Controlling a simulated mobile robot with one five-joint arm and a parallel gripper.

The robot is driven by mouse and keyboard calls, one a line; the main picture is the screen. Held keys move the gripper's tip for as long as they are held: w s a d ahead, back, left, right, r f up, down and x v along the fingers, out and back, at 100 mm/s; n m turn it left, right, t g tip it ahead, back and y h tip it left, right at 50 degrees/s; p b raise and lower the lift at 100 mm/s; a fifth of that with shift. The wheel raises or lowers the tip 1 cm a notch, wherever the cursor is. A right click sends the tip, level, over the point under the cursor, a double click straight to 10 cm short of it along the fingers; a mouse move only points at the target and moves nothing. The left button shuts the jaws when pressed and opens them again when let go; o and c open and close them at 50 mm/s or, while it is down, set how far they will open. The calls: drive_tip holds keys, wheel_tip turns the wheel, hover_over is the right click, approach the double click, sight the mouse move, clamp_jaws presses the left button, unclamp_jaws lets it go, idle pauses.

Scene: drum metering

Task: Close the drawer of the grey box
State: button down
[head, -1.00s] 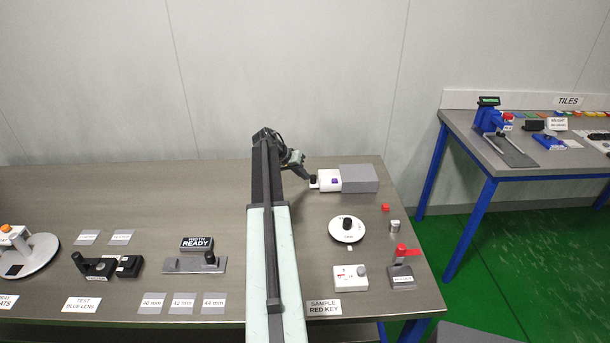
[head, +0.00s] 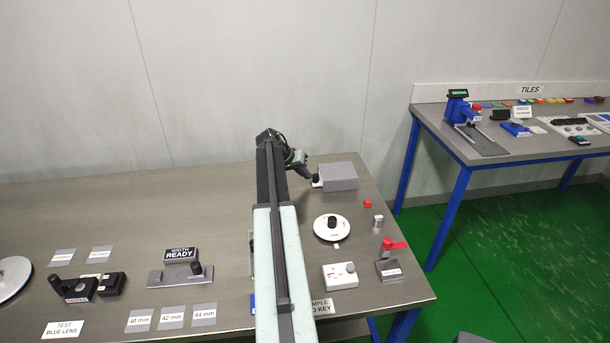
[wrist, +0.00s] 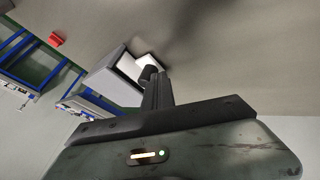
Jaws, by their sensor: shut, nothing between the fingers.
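The grey box (head: 339,177) stands near the back right of the bench. Its white drawer (head: 317,185) now shows only as a narrow strip at the box's left side. In the wrist view the grey box (wrist: 108,84) has the white drawer front (wrist: 130,66) beside it. My gripper (head: 310,178) is shut and empty at the drawer's left end. In the wrist view its dark fingers (wrist: 153,84) reach to the drawer front. I cannot tell whether they touch it, or whether the drawer is fully flush. The drawer's inside is hidden.
A red cube (head: 367,203) and a small metal cylinder (head: 378,221) lie right of a white dial disc (head: 331,228). A white control box (head: 340,276) and a red-handled device (head: 389,262) stand nearer the front.

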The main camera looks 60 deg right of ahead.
drive_tip(key=w, duration=0.1)
drive_tip(key=w+a+r+p, duration=0.2)
drive_tip(key=w, duration=0.1)
drive_tip(key=p+v, duration=0.6)
drive_tip(key=v, duration=0.1)
drive_tip(key=shift+w+a+r, duration=0.15)
drive_tip(key=shift+a, duration=0.3)
